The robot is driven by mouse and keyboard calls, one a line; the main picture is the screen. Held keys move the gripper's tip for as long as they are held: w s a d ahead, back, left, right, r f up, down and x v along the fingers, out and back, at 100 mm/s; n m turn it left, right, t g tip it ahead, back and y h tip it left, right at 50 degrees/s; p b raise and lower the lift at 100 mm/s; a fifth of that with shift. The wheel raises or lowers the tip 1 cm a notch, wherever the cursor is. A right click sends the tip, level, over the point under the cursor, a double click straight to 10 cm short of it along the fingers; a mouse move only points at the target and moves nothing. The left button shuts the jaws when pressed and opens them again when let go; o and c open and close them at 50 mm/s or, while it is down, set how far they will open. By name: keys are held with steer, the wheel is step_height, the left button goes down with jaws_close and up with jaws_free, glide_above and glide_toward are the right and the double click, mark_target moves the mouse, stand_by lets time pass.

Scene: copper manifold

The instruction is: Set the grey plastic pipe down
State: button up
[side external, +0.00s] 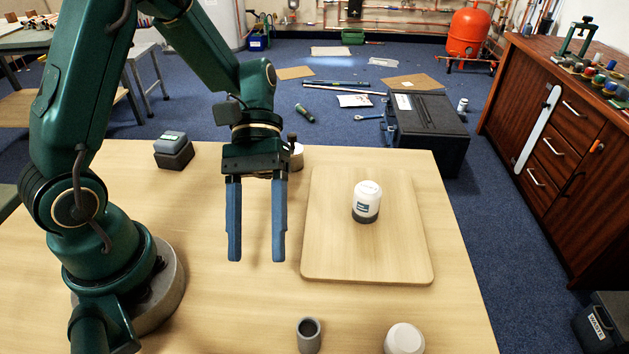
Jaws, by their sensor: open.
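The grey plastic pipe (309,335) is a short hollow piece standing upright on the wooden table near the front edge of the picture. Its open top faces up. My gripper (256,256) has two long blue fingers pointing down. They are spread apart with nothing between them. My gripper is above the table, behind the pipe and a little to its left in the picture, clear of it.
A wooden board (330,262) lies right of my gripper and bears a white jar with a dark base (366,203). A white rounded object (404,339) stands right of the pipe. A grey-and-black block (174,150) sits at the back left. The table (230,310) is bare left of the pipe.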

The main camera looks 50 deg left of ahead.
steer(key=a+r+m+t+y, duration=0.6)
steer(key=a+r+t+y, duration=0.1)
steer(key=t, duration=0.5)
steer(key=shift+r+y, duration=0.45)
steer(key=shift+y, duration=0.05)
